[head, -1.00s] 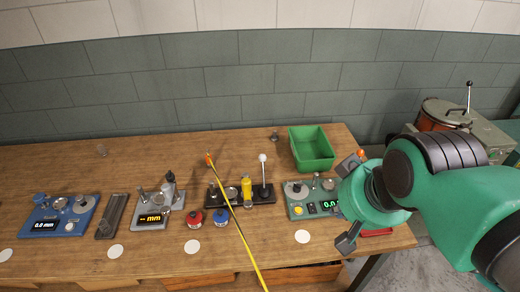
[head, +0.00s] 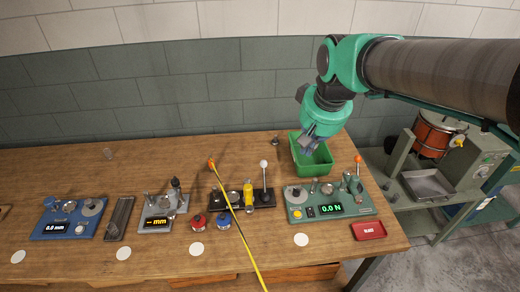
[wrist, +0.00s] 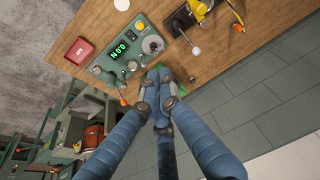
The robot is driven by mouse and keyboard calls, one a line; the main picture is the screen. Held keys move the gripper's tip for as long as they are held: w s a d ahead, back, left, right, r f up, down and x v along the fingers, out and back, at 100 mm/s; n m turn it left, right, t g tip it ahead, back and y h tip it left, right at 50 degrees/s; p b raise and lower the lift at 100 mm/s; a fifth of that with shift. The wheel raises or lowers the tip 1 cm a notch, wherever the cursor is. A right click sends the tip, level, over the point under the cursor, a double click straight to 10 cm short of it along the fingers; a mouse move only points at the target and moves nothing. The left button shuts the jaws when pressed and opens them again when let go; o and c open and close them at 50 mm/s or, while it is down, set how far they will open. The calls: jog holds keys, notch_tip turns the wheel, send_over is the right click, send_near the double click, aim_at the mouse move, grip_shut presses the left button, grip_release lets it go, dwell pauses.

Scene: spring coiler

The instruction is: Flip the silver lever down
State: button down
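No lever is marked as the silver one. A metal-shafted lever with a white ball knob (head: 263,164) stands upright on a black base; its knob also shows in the wrist view (wrist: 196,51). A lever with an orange knob (head: 358,158) stands upright at the right end of the green "0.0 N" tester (head: 330,212), and this knob shows in the wrist view (wrist: 124,102). My gripper (head: 312,142) hangs above the green bin, behind the tester, apart from both levers. In the wrist view its blue fingers converge, but their opening is unclear.
The green bin (head: 297,147) stands at the bench's back right. Blue (head: 66,216) and grey (head: 162,213) gauges stand left.

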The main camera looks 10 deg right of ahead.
jog(key=w+a+f+g+p, duration=0.1)
jog(key=w+a+f+p, duration=0.15)
jog(key=w, duration=0.65)
jog(key=w+a+f+g+p, duration=0.15)
jog(key=w+p, duration=0.25)
jog(key=w, duration=0.5)
jog(key=w+a+f+p, duration=0.2)
jog(key=w+f, duration=0.4)
jog(key=f, duration=0.1)
jog(key=w+a+f+n+g+p, duration=0.1)
jog(key=w+a+f+p, duration=0.2)
jog(key=w+f, duration=0.3)
jog(key=shift+w+a+f, duration=0.3)
jog(key=shift+w+f, duration=0.1)
jog(key=shift+w, duration=0.05)
jog(key=s+f, duration=0.3)
jog(key=f, duration=0.5)
jog(key=shift+s+f, duration=0.35)
jog(key=shift+d, duration=0.1)
